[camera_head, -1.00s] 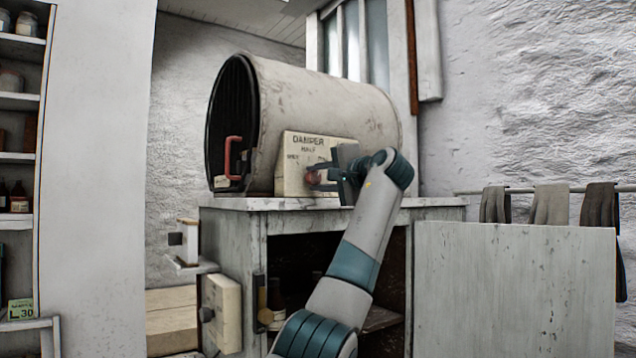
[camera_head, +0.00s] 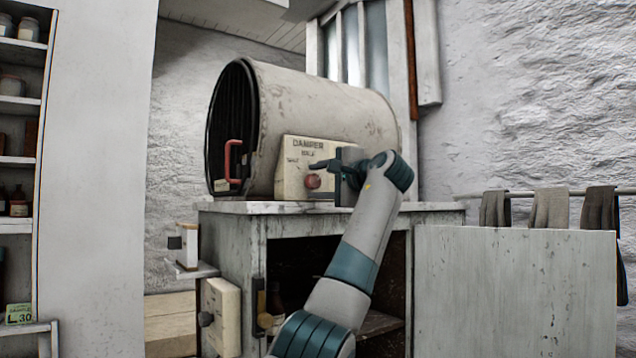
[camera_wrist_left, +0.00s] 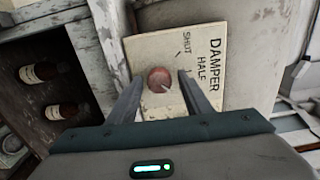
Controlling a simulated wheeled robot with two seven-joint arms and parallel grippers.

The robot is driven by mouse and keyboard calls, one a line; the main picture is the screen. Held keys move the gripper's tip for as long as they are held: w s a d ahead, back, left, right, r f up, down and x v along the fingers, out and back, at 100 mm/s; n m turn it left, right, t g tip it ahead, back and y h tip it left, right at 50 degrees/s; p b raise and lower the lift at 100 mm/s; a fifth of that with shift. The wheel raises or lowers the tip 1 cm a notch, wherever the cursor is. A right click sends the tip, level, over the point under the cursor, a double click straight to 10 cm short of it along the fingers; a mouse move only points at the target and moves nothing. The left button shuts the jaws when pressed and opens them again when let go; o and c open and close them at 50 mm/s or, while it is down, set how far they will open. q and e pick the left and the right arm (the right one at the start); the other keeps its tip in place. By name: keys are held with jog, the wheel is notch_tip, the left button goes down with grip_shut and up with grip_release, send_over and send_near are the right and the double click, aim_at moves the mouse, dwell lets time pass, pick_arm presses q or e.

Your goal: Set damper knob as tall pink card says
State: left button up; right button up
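The cream damper plate (camera_head: 294,170) is on the side of the drum, lettered DAMPER, HALF and SHUT. It also shows turned sideways in the left wrist view (camera_wrist_left: 150,50). The round red-brown damper knob (camera_head: 313,181) sits low on it. In the left wrist view the knob (camera_wrist_left: 158,77) has a pale mark pointing to the picture's lower right. My left gripper (camera_wrist_left: 160,79) is open, its fingers on either side of the knob with gaps. In the head view the left gripper (camera_head: 328,168) is at the plate, partly covering its right side. No tall pink card is visible.
The drum (camera_head: 325,105), with a red handle (camera_head: 232,158), lies on a worn cabinet (camera_head: 235,240). A white panel (camera_head: 515,285) and hanging cloths (camera_head: 550,206) are at right. A small green card (camera_head: 19,313) marked L 30 is at lower left. Bottles (camera_wrist_left: 42,72) stand inside the cabinet.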

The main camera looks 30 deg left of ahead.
pick_arm(q)
jog(key=shift+d+f, duration=0.1)
jog(key=shift+d, duration=0.05)
jog(key=shift+s+d+f+b, duration=0.1)
jog(key=shift+s+d+b, duration=0.2)
jog(key=shift+d+b, duration=0.25)
jog(key=b+v, duration=0.7)
jog(key=v, duration=0.9)
jog(key=shift+w, duration=0.1)
